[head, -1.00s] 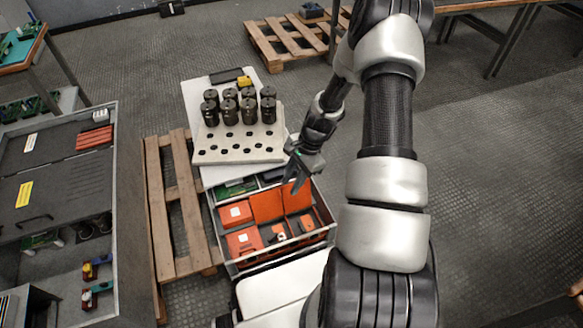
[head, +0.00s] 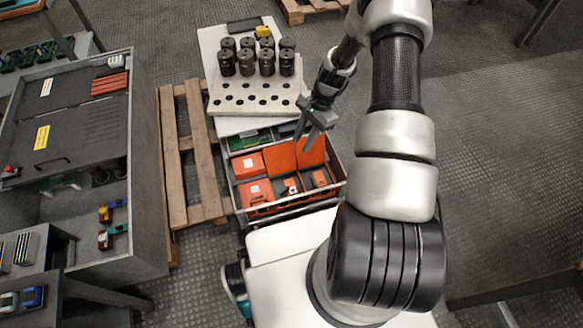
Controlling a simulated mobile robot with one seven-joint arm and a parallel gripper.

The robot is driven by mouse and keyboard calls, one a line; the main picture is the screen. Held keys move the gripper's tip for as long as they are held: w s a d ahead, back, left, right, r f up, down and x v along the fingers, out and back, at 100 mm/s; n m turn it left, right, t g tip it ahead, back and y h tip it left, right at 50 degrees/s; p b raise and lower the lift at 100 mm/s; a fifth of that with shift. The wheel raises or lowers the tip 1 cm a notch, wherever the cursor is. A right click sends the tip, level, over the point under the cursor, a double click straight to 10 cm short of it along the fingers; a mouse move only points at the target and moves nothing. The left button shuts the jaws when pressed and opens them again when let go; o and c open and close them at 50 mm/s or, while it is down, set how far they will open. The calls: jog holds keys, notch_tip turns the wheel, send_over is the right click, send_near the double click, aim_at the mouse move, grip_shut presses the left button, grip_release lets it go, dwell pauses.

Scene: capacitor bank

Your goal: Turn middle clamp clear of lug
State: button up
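My gripper (head: 318,122) hangs at the end of my arm, fingers pointing down, over the back right part of the drawer with orange parts. Its two fingers look apart with nothing between them. The open grey cabinet (head: 148,190) stands at the left, well away from my gripper. I cannot pick out a middle clamp or a lug at this size.
An open drawer (head: 288,209) holds orange boxes. Behind it, a pale rack (head: 225,105) with holes carries several dark cylinders (head: 266,62). A wooden pallet (head: 203,165) lies between cabinet and drawer. Dark benches stand at the lower left. Floor at the right is mostly clear.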

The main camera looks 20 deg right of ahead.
jog(key=g+b, duration=0.1)
send_near(284, 189)
jog(key=shift+n, duration=0.3)
jog(key=b+x, duration=0.4)
jog(key=x, duration=0.3)
jog(key=shift+s+a+f, duration=0.1)
jog(key=shift+s+f, duration=0.05)
jog(key=shift+f, duration=0.2)
jog(key=shift+c, duration=0.4)
grip_shut()
